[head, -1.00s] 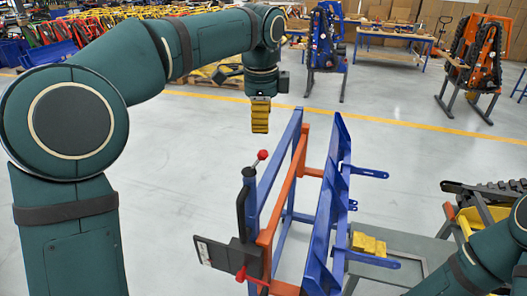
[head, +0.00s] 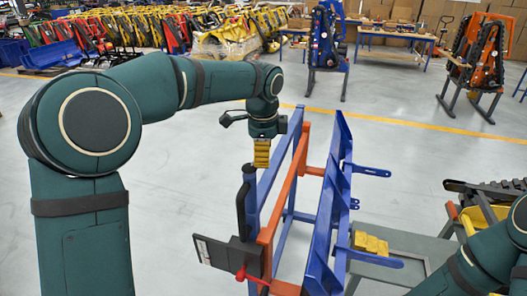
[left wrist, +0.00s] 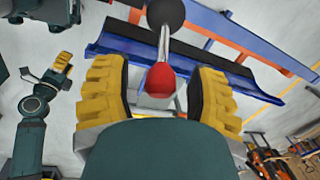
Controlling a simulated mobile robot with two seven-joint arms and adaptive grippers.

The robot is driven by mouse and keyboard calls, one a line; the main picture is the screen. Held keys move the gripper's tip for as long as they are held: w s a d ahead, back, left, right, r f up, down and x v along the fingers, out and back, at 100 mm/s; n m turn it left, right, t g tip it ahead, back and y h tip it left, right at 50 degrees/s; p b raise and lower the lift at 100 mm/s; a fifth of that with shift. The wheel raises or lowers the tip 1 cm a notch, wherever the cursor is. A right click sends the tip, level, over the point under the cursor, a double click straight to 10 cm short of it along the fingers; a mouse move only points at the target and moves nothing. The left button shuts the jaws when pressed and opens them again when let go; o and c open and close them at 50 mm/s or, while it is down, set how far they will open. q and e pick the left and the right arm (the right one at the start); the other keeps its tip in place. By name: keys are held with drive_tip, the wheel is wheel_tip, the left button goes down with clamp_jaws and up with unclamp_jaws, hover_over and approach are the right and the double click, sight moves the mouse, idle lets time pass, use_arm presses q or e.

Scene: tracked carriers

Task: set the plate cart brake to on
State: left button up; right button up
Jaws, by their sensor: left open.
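The plate cart (head: 275,235) is a blue and orange frame in the middle of the head view. A black upright handle (head: 242,205) and a dark plate with a red lever (head: 245,274) are at its near left end. In the left wrist view the red knob (left wrist: 161,78) on a metal rod shows between the open yellow fingers (left wrist: 160,95), with gaps at the sides. My right gripper (left wrist: 62,62) shows small at left there; its opening is unclear.
A grey table (head: 415,247) with yellow blocks (head: 370,243) stands right of the cart. A blue panel with arms (head: 328,215) runs along the cart's right side. The floor left of the cart is clear. Tracked carriers (head: 473,55) stand farther back.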

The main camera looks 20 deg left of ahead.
use_arm(q)
clamp_jaws()
